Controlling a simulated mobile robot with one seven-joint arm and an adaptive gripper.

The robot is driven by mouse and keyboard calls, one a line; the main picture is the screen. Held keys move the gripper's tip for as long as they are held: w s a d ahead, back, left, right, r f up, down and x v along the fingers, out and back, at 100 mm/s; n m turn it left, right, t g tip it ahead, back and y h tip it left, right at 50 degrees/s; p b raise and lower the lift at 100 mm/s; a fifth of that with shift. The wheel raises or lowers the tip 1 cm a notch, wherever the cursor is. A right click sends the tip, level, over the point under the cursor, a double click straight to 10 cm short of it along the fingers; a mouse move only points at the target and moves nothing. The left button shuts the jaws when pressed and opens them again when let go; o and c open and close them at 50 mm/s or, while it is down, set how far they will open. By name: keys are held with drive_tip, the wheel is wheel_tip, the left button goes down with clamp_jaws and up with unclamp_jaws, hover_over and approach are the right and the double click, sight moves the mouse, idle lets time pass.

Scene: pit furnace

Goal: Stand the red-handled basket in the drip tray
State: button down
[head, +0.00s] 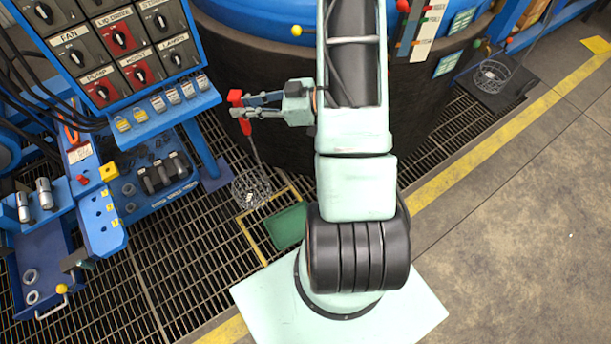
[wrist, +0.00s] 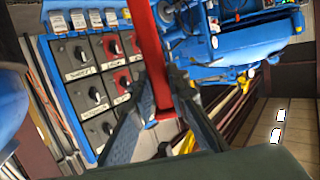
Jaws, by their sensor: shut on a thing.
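My gripper (head: 262,106) is shut on the red handle (head: 236,98) of a wire basket. The basket (head: 250,188) hangs below on a thin rod, over the floor grating. I cannot tell its exact height above the floor. In the wrist view the red handle (wrist: 149,45) runs up between the two fingers (wrist: 160,115), and the basket is out of that view. A green flat panel (head: 288,226), partly hidden by my arm, lies within a yellow outline just right of and below the basket. I cannot tell for sure whether it is the drip tray.
A blue control panel (head: 115,40) with labelled knobs and a row of padlocks stands at the left. A blue tray (head: 45,260) holds rings at the lower left. A dark round furnace wall (head: 270,70) is behind my gripper. Another wire basket (head: 491,76) sits at the far right.

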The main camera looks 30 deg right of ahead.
drive_tip(key=s+d+f+m+t+h+b, duration=0.1)
drive_tip(key=d+f+b, duration=0.3)
drive_tip(key=f+b, duration=0.7)
drive_tip(key=s+d+f+m+t+h+b, duration=0.1)
drive_tip(key=s+d+f+b, duration=0.3)
drive_tip(key=f+b, duration=0.8)
drive_tip(key=s+d+f+m+t+b, duration=0.1)
drive_tip(key=d+f+b, duration=0.4)
drive_tip(key=f+b, duration=0.6)
wheel_tip(320, 180, down, 7)
drive_tip(key=shift+s+f+t+h, duration=0.1)
drive_tip(key=shift+s+t+h, duration=0.25)
drive_tip(key=shift+s, duration=0.5)
drive_tip(key=shift+w+a, duration=0.15)
drive_tip(key=shift+w, duration=0.25)
drive_tip(key=shift+f, duration=0.1)
drive_tip(key=shift+f+b, duration=1.55)
drive_tip(key=shift+f, duration=1.05)
